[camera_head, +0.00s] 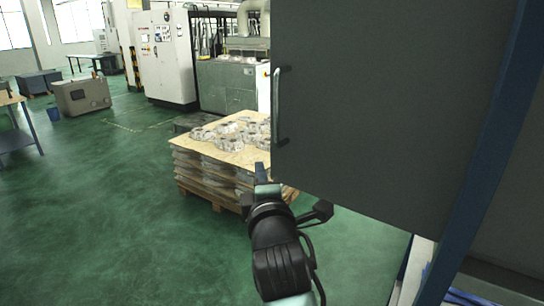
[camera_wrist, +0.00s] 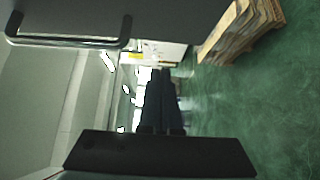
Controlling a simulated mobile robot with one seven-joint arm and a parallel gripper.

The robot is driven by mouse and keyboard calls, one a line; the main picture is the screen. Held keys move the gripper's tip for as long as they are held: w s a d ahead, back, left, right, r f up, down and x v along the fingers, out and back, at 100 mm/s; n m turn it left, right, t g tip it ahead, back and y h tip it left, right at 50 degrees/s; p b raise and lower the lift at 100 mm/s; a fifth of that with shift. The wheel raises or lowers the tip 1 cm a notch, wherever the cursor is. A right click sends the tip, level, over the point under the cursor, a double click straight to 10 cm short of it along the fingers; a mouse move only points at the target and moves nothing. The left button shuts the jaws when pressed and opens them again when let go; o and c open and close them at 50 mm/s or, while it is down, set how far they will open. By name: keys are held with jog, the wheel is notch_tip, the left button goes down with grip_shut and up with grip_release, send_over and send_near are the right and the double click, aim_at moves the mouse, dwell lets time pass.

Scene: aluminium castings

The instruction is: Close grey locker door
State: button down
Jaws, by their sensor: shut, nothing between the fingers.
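The grey locker door (camera_head: 390,90) fills the upper right of the head view and stands open, swung out from the blue locker frame (camera_head: 480,150). Its pale bar handle (camera_head: 277,108) is upright near the door's left edge. My gripper (camera_head: 261,172) is just below and left of the handle, apart from it in the picture. In the wrist view, the handle (camera_wrist: 70,42) is at the upper left and the door (camera_wrist: 180,18) is along the top. My gripper's dark fingers (camera_wrist: 161,85) are together and empty. I cannot tell how far they are from the door.
A pallet stack (camera_head: 225,165) of metal castings stands behind and left of the door's handle edge. A white machine cabinet (camera_head: 165,60) is farther back. A grey box unit (camera_head: 82,96) and a table (camera_head: 14,125) are at left. The green floor (camera_head: 100,210) at left is clear.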

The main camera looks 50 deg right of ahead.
aim_at(271, 154)
jog(key=shift+w+d+p, duration=0.2)
jog(key=shift+d+p, duration=0.25)
jog(key=shift+d, duration=0.75)
jog(key=shift+w+d+p, duration=0.2)
jog(key=shift+d+p, duration=0.25)
jog(key=shift+d, duration=0.7)
jog(key=shift+d, duration=0.1)
